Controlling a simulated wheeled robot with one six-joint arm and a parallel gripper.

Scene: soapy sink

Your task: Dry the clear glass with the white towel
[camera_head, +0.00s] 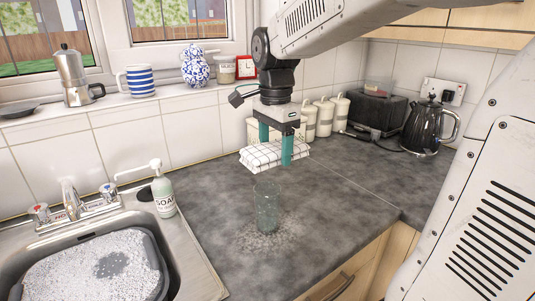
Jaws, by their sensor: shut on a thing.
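The clear glass (266,208) stands upright on the dark grey counter, in the middle of the view. A pale speckled patch, like suds or water, lies on the counter around its base. The white towel (262,156) is folded into a pad with thin dark check lines. My gripper (276,148) points down with its teal fingers shut on the towel. The towel hangs level in the air above the glass and appears apart from it. The near finger hides part of the towel.
A soap bottle (163,191) stands at the sink's edge. The sink holds a basin (160,262) of foam at lower left. White canisters (325,117), a black toaster (377,108) and a black kettle (424,127) stand at the back right. The counter right of the glass is clear.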

